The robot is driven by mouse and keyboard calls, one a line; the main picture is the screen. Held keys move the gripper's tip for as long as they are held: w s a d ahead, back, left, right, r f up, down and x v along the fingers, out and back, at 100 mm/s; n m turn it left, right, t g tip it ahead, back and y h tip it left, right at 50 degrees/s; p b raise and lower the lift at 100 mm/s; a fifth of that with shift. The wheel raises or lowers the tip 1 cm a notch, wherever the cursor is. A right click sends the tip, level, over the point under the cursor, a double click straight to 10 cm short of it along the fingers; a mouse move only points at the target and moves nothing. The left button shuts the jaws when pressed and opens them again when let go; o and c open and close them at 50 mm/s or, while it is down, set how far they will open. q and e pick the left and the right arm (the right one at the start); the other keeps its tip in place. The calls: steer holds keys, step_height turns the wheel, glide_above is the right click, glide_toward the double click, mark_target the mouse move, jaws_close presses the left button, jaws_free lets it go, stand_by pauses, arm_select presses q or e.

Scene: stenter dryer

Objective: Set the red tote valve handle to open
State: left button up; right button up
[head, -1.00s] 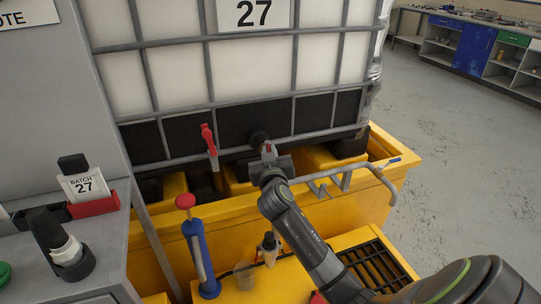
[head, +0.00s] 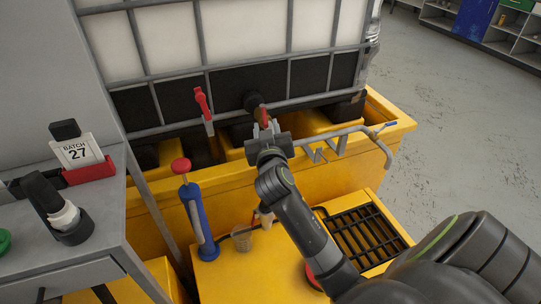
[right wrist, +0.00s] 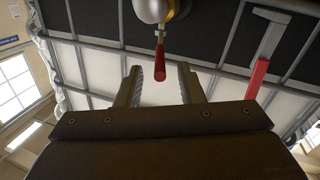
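The white caged tote (head: 240,40) stands in a yellow tray. A black outlet (head: 255,101) sits low on its front. A short red valve handle (head: 264,116) shows beside the outlet, between my right fingertips in the picture. In the right wrist view this red handle (right wrist: 160,62) extends from a silver, brass-ringed valve body (right wrist: 156,8). My right gripper (head: 267,130) is open, its fingers apart on either side of the handle, with no clear contact; it also shows in the right wrist view (right wrist: 160,88). My left gripper is not in view.
A second red lever (head: 203,103) on a grey plate hangs left of the outlet. A grey bent pipe (head: 350,136) with a blue-tipped lever lies right of my gripper. A blue red-topped pump (head: 196,215) stands in front. A grey bench (head: 75,265) is at left.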

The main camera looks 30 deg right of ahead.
arm_select(q)
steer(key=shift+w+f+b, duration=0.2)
steer(key=shift+b, duration=0.15)
arm_select(e)
steer(key=v, duration=1.1)
steer(key=shift+s+a, duration=0.2)
